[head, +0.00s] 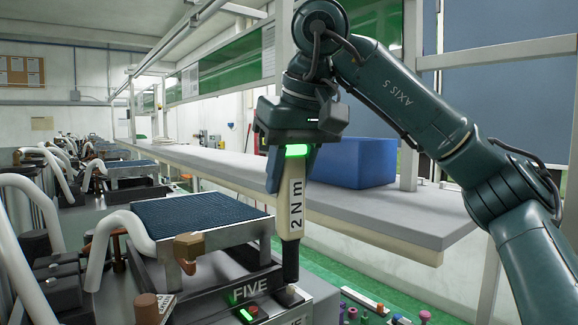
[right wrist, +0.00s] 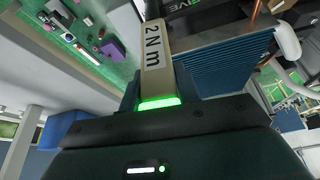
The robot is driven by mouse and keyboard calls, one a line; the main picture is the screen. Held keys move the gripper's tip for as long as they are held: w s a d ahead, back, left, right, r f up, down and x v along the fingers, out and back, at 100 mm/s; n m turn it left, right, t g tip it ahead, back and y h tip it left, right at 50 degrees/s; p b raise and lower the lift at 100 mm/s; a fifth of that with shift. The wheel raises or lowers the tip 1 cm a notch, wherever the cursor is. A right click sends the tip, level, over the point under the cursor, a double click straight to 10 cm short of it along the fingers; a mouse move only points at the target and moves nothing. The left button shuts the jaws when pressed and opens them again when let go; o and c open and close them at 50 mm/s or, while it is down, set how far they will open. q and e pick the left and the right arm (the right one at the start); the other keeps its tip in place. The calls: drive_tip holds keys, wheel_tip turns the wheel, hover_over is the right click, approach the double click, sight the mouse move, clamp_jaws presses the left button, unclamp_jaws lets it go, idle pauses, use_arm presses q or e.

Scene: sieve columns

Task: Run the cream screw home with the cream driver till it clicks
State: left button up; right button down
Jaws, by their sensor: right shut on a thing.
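The cream driver (head: 291,207), marked "2 N m", stands nearly upright in my right gripper (head: 292,172), whose fingers are shut on it. A green light glows at its top. Its dark bit points down at a small pale spot on the front of the station marked FIVE (head: 252,292). The cream screw cannot be made out; the bit end covers that spot, and I cannot tell whether they touch. In the right wrist view the driver (right wrist: 154,60) runs away between the fingers (right wrist: 158,90), its tip out of sight. My left gripper is not in view.
A dark blue sieve tray (head: 190,215) with a copper-coloured spout is left of the driver. White curved pipes (head: 105,240) stand further left. A grey bench (head: 390,207) with a blue box (head: 352,163) lies behind. A small green indicator (head: 247,315) glows below FIVE.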

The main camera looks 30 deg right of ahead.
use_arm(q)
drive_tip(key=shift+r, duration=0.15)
use_arm(e)
drive_tip(key=shift+f, duration=0.1)
use_arm(q)
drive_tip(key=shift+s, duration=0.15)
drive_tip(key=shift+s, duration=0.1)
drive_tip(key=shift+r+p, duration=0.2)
drive_tip(key=shift+p, duration=0.15)
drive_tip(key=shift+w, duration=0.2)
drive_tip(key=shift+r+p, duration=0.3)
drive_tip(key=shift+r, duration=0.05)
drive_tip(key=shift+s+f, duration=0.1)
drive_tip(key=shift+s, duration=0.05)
idle(0.5)
